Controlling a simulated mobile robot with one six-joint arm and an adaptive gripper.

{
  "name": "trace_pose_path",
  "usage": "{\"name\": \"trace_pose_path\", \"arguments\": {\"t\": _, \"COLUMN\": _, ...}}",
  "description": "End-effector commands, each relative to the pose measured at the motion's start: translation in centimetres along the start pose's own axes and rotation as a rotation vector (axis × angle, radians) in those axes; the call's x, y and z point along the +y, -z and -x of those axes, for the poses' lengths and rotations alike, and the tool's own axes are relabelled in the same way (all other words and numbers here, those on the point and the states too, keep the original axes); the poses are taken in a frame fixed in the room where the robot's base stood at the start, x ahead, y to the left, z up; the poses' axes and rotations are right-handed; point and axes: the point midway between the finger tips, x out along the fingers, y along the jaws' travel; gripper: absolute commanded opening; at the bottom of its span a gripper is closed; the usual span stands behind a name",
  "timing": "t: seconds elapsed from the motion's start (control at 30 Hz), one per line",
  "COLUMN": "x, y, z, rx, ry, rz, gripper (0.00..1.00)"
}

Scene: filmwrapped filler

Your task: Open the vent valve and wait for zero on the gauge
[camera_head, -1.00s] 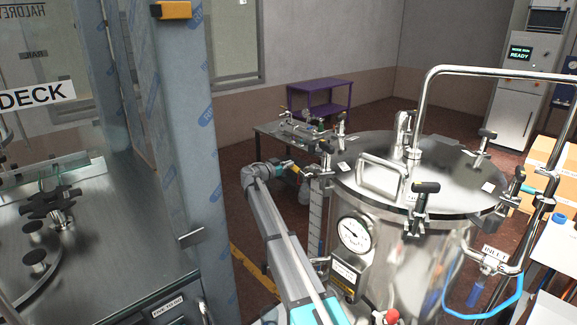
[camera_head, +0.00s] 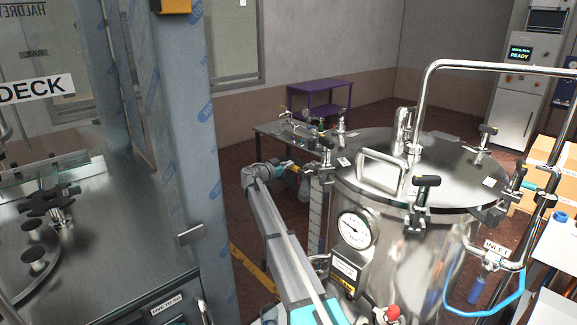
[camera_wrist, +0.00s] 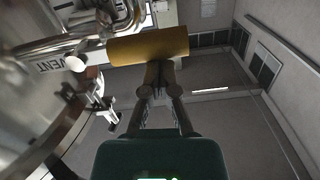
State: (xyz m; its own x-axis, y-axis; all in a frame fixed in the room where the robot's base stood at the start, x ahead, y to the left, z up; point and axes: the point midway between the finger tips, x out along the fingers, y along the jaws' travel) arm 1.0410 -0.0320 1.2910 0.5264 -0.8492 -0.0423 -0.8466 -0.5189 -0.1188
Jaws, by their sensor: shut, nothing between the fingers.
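The steel vessel (camera_head: 385,265) stands right of centre in the head view. Its round gauge (camera_head: 354,229) has a white face and dark needle; the reading is too small to tell. In the wrist view a VENT label (camera_wrist: 55,65) sits on a pipe at the upper left. A yellow bar-shaped handle (camera_wrist: 148,46) lies across the view beside it. My gripper (camera_wrist: 160,76) is shut and empty, its fingertips at the handle's near side; I cannot tell whether they touch it. In the head view my gripper is small, by the vessel's left rim, and its fingertips are unclear.
The lid carries clamps, a handle and a tall bent pipe (camera_head: 423,100). An INLET fitting with a blue hose (camera_head: 485,313) is at the right. A film-wrapped post (camera_head: 180,130) and the steel deck (camera_head: 120,240) stand left. A side table (camera_head: 272,130) is behind.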

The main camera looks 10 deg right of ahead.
Motion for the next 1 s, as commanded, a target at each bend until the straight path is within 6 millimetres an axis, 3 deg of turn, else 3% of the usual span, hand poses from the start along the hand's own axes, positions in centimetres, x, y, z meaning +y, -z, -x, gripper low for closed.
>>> {"name": "trace_pose_path", "arguments": {"t": 0.37, "x": 0.0, "y": 0.2, "z": 0.2, "rx": -0.010, "ry": 0.000, "rz": -0.006, "gripper": 0.00}}
{"name": "trace_pose_path", "arguments": {"t": 0.9, "x": -0.3, "y": 4.5, "z": 0.9, "rx": -0.001, "ry": -0.002, "rz": -0.003, "gripper": 0.00}}
{"name": "trace_pose_path", "arguments": {"t": 1.0, "x": -0.2, "y": 4.2, "z": 2.6, "rx": 0.000, "ry": 0.001, "rz": -0.003, "gripper": 0.00}}
